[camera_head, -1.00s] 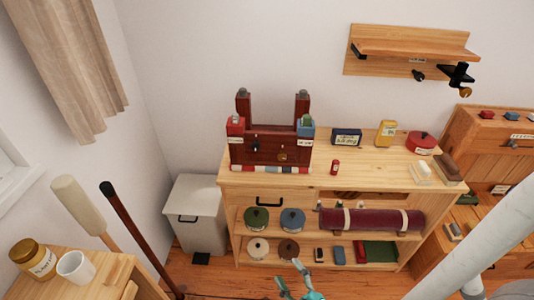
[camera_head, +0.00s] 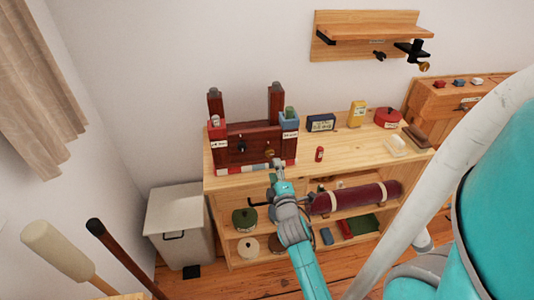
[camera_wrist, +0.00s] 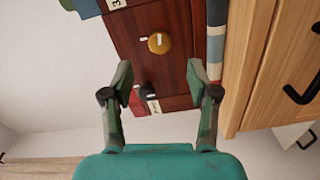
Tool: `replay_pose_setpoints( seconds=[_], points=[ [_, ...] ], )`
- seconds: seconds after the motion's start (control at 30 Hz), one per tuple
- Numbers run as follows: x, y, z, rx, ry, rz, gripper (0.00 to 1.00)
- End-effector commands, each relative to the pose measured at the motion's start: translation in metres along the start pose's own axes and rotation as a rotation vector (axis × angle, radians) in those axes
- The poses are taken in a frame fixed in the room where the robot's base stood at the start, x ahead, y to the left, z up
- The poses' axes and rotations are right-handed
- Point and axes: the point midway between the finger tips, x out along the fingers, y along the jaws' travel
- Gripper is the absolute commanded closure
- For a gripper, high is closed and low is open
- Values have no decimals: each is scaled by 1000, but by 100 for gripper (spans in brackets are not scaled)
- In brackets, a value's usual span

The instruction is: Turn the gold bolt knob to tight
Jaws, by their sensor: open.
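The gold bolt knob (camera_wrist: 159,43) is a round brass disc with a pale mark, set on the dark red wooden brace (camera_wrist: 176,70). In the head view the knob (camera_head: 269,152) shows small on the right part of the brace (camera_head: 240,135), which stands on the wooden cabinet. A black knob (camera_head: 241,146) sits to its left. My gripper (camera_wrist: 161,82) is open and empty. In the wrist view its fingers point towards the brace, with the gold knob ahead, apart from the tips. In the head view my gripper (camera_head: 276,172) is in front of the brace, below the gold knob.
The cabinet top (camera_head: 345,145) carries a small red can (camera_head: 320,154), a dark blue box (camera_head: 321,123), a yellow box (camera_head: 357,114) and a red pot (camera_head: 388,118). A striped strip (camera_head: 240,170) runs along the brace's foot. A grey bin (camera_head: 180,225) stands left.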

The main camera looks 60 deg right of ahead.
Motion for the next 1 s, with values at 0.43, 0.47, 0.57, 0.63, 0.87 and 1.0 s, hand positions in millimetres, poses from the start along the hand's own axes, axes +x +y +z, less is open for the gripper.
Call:
replay_pose_setpoints(
  seconds=[0.43,0.47,0.57,0.63,0.87,1.0],
  points=[
    [72,1,-1,2,1,2,41],
    [75,1,-1,2,1,1,41],
    [84,1,-1,2,1,1,41],
    [88,0,-1,2,1,1,41],
    [92,0,-1,2,1,0,41],
    [91,0,-1,2,1,0,43]
  ],
)
